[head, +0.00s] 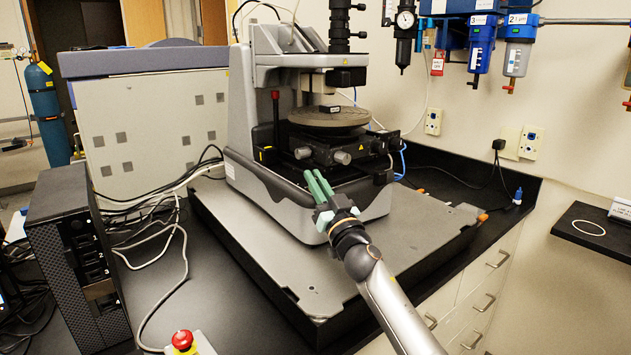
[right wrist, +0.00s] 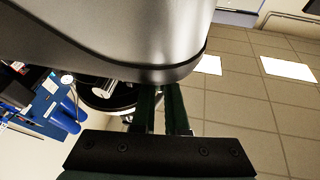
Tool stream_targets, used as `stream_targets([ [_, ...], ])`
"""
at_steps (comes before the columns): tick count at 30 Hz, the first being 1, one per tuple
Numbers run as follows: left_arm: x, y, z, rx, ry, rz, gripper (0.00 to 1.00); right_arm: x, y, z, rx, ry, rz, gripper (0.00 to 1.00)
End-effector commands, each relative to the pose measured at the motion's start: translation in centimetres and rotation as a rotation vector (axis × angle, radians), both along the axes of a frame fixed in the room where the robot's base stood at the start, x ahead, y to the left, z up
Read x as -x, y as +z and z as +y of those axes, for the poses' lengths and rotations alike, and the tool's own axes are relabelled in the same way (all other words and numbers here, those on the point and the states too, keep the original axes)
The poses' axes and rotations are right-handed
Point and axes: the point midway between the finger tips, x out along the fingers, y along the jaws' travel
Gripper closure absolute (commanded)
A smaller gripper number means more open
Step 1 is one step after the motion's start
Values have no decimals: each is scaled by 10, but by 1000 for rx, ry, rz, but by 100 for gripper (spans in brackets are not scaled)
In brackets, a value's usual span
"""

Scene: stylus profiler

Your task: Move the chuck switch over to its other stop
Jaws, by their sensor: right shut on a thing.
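The stylus profiler (head: 255,165) stands on a grey plate, with its round chuck (head: 350,118) on the black stage. My right gripper (head: 314,178) reaches up to the front of the stage, its green fingers close together at the profiler's front edge. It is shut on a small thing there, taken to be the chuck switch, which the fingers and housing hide. In the right wrist view the fingers (right wrist: 163,92) run up under the profiler's grey housing (right wrist: 130,35), and their tips are covered by it. My left gripper is not in view.
Two silver knobs (head: 341,157) sit on the stage just above the fingers. A dark lever with a red top (head: 275,96) stands at the left of the stage. A black computer (head: 78,265) and a red stop button (head: 183,340) are at left. The plate's front (head: 310,285) is clear.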

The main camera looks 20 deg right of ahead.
Motion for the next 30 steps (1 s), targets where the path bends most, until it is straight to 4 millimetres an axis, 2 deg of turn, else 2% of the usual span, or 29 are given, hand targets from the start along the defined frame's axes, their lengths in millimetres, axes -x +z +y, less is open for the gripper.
stream_targets([
  [8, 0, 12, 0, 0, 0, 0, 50, 0, 3, 0, 9, 0, 22, 100],
  [18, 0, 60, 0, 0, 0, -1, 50, -3, 9, 0, 61, 0, 154, 100],
  [21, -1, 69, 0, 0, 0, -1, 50, -5, 8, 1, 83, 0, 212, 100],
  [30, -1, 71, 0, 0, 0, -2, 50, -10, 4, 2, 159, -3, 418, 100],
])
